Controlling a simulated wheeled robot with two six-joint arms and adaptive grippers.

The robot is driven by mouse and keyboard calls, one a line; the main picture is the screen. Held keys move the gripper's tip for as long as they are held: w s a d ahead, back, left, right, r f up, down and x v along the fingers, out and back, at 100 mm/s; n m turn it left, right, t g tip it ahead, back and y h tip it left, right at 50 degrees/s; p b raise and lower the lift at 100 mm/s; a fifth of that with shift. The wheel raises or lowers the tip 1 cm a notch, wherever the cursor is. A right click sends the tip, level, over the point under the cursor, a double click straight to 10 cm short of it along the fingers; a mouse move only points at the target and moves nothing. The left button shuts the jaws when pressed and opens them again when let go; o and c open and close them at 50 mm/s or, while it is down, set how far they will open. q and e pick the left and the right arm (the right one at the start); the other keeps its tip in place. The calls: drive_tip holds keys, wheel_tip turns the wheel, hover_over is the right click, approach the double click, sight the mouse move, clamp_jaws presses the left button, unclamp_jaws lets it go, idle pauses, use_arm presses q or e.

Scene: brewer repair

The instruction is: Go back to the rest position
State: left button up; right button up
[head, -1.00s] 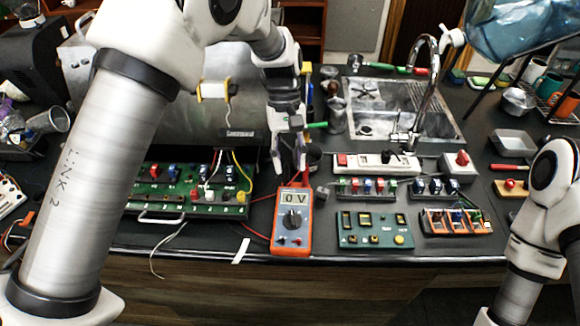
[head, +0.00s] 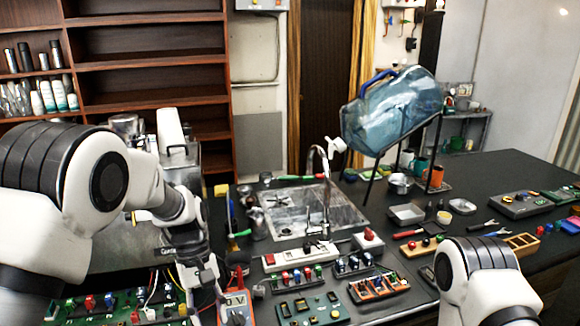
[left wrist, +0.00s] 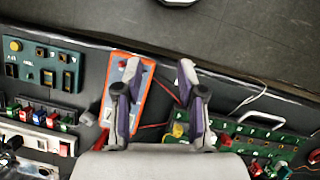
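My left gripper (head: 208,296) hangs over the bench at the lower left of the head view, beside the orange multimeter (head: 235,308). In the left wrist view its two fingers (left wrist: 158,72) are spread with a gap between them and nothing held. The multimeter (left wrist: 122,90) lies below, partly covered by the left-hand finger. The green board (head: 110,305) with coloured parts is at the lower left, partly hidden by my left arm. My right arm shows at the lower right of the head view; its gripper is out of the picture.
Switch and terminal modules (head: 312,308) stand on the bench in front of the sink (head: 285,212). A large blue water bottle (head: 392,108) rests on a stand behind. A steel boiler (head: 125,245) is beside my left arm. The bench's far right has bare room.

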use_arm(q)
drive_tip(key=s+a+f+m+g+y+b, duration=0.1)
drive_tip(key=s+a+f+b, duration=0.25)
drive_tip(key=s+f, duration=1.25)
drive_tip(key=s+a+f+m+g+y+b, duration=0.1)
drive_tip(key=s+a+f+g+b, duration=0.3)
drive_tip(key=s+f, duration=1.25)
drive_tip(key=w+m+t, duration=0.1)
drive_tip(key=t, duration=0.2)
drive_tip(key=w+a+m+t, duration=0.1)
drive_tip(key=w+t, duration=0.1)
drive_tip(key=t, duration=0.1)
drive_tip(key=w+m+t+p, duration=0.1)
drive_tip(key=w+t, duration=0.1)
drive_tip(key=shift+w+a+f+t, duration=0.1)
drive_tip(key=shift+w+a+t, duration=0.15)
drive_tip(key=shift+t, duration=0.15)
